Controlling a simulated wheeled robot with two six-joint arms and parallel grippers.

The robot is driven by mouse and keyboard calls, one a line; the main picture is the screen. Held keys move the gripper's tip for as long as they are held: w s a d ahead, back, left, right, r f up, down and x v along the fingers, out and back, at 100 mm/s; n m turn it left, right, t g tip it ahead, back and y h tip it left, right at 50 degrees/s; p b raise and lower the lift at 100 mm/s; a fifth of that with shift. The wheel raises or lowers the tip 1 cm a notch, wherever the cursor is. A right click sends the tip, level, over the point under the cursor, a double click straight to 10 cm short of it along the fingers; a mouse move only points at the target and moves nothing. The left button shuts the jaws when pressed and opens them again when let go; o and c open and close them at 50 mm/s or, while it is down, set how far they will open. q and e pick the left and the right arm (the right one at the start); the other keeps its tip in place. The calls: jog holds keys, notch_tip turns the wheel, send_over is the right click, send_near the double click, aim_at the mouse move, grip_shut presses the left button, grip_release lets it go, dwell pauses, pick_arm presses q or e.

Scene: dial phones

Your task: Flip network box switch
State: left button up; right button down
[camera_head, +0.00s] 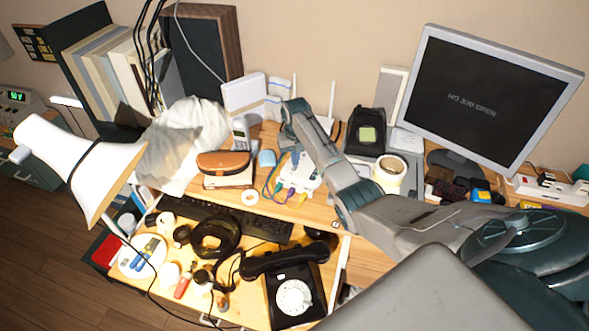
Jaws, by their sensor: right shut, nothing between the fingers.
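The likely network box is a small white unit (307,172) near the middle of the desk, with coloured cable plugs at its front edge. No switch can be made out on it at this size. My right arm reaches in from the right, and its wrist bends down over this unit. My right gripper (293,161) is shut and empty, with its tips at the unit's back left part. I cannot tell whether they touch it. My left gripper is not in view.
A black dial phone (292,297) stands at the front, behind it a black keyboard (225,217). An orange-topped case (224,165) is left of the unit. A white router (325,122) with antennas is behind my wrist. A monitor (487,95) stands right, a white lamp (85,162) left.

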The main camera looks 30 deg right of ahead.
jog(key=shift+f, duration=0.55)
jog(key=shift+r, duration=0.1)
notch_tip(320, 180, up, 7)
jog(key=p, duration=0.7)
dwell(0.6)
jog(key=shift+s, duration=0.1)
